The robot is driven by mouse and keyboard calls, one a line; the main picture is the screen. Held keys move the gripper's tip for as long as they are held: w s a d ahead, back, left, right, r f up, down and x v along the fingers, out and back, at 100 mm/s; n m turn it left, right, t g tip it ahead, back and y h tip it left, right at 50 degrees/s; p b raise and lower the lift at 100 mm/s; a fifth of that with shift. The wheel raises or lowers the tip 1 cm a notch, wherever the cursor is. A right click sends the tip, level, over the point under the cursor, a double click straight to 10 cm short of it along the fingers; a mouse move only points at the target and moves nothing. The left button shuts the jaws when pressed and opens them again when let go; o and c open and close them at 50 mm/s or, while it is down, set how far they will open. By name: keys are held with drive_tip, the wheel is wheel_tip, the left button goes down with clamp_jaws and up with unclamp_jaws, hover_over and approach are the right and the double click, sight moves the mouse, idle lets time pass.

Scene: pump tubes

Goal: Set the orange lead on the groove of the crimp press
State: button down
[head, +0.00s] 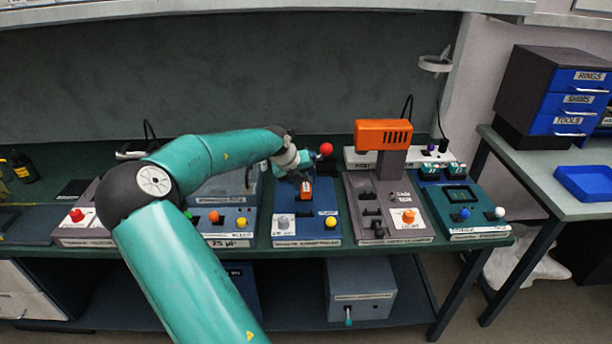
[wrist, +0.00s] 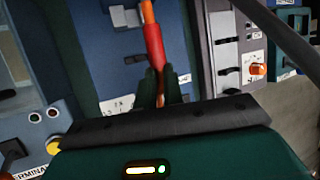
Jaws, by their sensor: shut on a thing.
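The orange lead (wrist: 154,48) is held between the two dark fingers of my gripper (wrist: 160,88) in the wrist view. Its thick red-orange part and paler orange tip point away from the gripper. In the head view the lead (head: 306,187) hangs below my gripper (head: 302,176), in front of the blue machine. That blue machine (head: 330,222), with a red ball lever, appears to be the crimp press. In the wrist view a pale block (wrist: 125,17) on its face (wrist: 103,70) lies just left of the lead's tip. I cannot tell whether they touch; the groove is not clearly seen.
A grey machine with an orange head (head: 383,134) stands close on the right. A blue-grey box with knobs (head: 228,222) stands on the left. A dark green unit (head: 465,215) is farther right. The bench is crowded, with narrow gaps.

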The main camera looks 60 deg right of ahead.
drive_tip(key=shift+w+a+f, duration=0.1)
drive_tip(key=shift+a+f, duration=0.1)
drive_tip(key=shift+f, duration=1.6)
drive_tip(key=shift+w+a+f, duration=0.1)
drive_tip(key=shift+a+f, duration=0.1)
drive_tip(key=shift+f, duration=1.55)
drive_tip(key=c, duration=1.4)
unclamp_jaws()
drive_tip(key=shift+c, duration=0.2)
